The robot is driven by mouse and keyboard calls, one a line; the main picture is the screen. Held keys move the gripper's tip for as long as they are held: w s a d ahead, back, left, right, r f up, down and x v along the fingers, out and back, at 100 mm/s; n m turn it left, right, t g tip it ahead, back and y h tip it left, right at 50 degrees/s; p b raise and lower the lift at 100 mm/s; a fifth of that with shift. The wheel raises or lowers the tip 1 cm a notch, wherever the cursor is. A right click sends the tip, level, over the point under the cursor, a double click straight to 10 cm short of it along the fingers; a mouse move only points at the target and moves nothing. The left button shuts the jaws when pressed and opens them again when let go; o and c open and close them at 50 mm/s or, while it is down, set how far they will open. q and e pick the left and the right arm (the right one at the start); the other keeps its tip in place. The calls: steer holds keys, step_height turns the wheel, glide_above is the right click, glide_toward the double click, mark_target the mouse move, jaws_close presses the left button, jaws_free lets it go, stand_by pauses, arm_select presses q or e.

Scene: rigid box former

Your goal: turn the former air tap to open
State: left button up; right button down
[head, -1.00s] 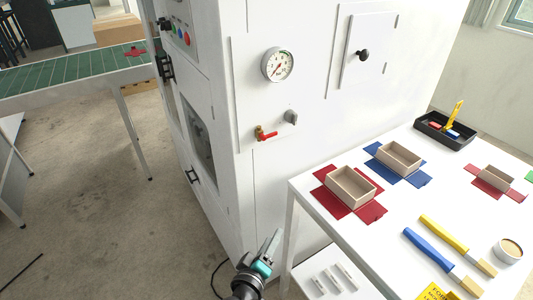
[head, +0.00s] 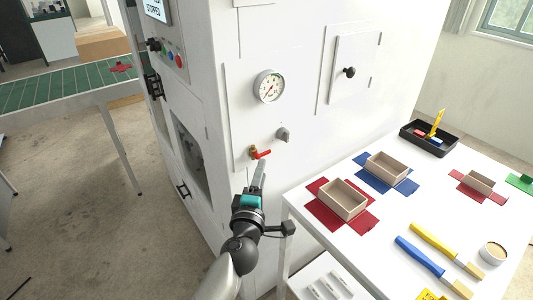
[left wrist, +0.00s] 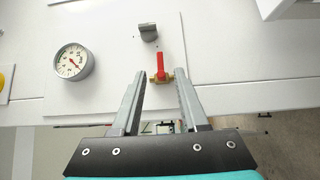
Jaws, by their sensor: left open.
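The former air tap, a brass valve with a red lever (head: 261,154), is on the white front panel of the box former (head: 300,130), below the pressure gauge (head: 269,86). In the left wrist view the red lever (left wrist: 160,66) points up the picture from its brass body (left wrist: 161,79). My left gripper (head: 260,174) is just below the tap in the head view. In the left wrist view its fingers (left wrist: 160,82) are spread apart, one on each side of the tap, with visible gaps and nothing held. My right gripper is not in view.
A grey knob (head: 282,134) sits close beside the tap. The white table (head: 400,205) at right bears box trays on red and blue blanks, brushes and a black bin (head: 428,138). A green conveyor (head: 60,72) stands at far left.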

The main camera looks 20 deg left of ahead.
mark_target(266, 154)
arm_select(q)
steer(key=w, duration=0.3)
steer(key=w+b, duration=0.1)
steer(key=w, duration=0.1)
steer(key=w+a, duration=0.1)
steer(key=w, duration=0.2)
steer(key=shift+w+b, duration=0.3)
steer(key=shift+b, duration=0.1)
jaws_close()
